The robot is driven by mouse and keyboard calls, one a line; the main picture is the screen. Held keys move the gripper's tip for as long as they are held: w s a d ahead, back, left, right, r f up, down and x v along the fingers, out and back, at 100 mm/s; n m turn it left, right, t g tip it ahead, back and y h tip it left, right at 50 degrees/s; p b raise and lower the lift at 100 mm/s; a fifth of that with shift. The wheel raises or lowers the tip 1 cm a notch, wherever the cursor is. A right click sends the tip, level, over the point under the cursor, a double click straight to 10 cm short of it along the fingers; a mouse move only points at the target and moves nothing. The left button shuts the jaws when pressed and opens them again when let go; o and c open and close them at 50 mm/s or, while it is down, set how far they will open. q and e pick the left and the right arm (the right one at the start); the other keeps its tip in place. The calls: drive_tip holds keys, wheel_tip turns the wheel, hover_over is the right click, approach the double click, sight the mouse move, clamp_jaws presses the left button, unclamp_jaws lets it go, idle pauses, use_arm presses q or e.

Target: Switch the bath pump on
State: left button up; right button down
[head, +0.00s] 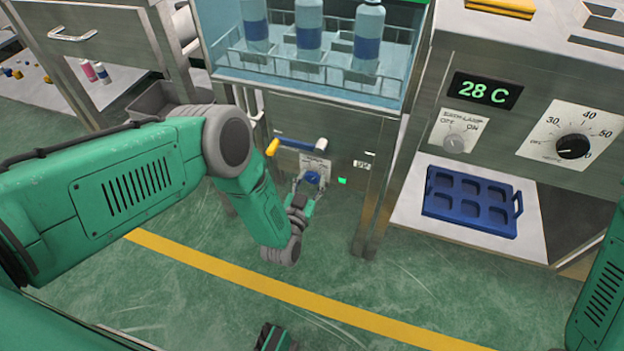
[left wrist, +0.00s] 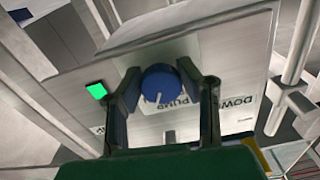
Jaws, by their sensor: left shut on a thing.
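The round blue pump knob (head: 312,177) sits on a pale labelled plate on the metal front below the glass water bath (head: 310,85). My left gripper (head: 308,187) is shut on it from the front. In the left wrist view the blue knob (left wrist: 160,86) lies between the two dark fingers (left wrist: 160,95), one on each side. Its white pointer mark points down in that view. Part of the label, with "PUMP" readable, shows around it. A small green lamp (head: 342,181) is lit beside the plate; it also shows in the left wrist view (left wrist: 96,91).
Several bottles with blue bands stand in the bath's rack. At right, a metal cabinet has a "28 C" display (head: 485,91), a grey bath-lamp switch (head: 454,143) and a black temperature dial (head: 572,146). A blue tray (head: 470,202) lies on the shelf below. Open green floor lies in front.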

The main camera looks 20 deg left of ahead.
use_arm(q)
drive_tip(key=o, duration=1.2)
drive_tip(key=s, duration=1.2)
drive_tip(key=shift+a, duration=0.25)
drive_tip(key=shift+f, duration=0.1)
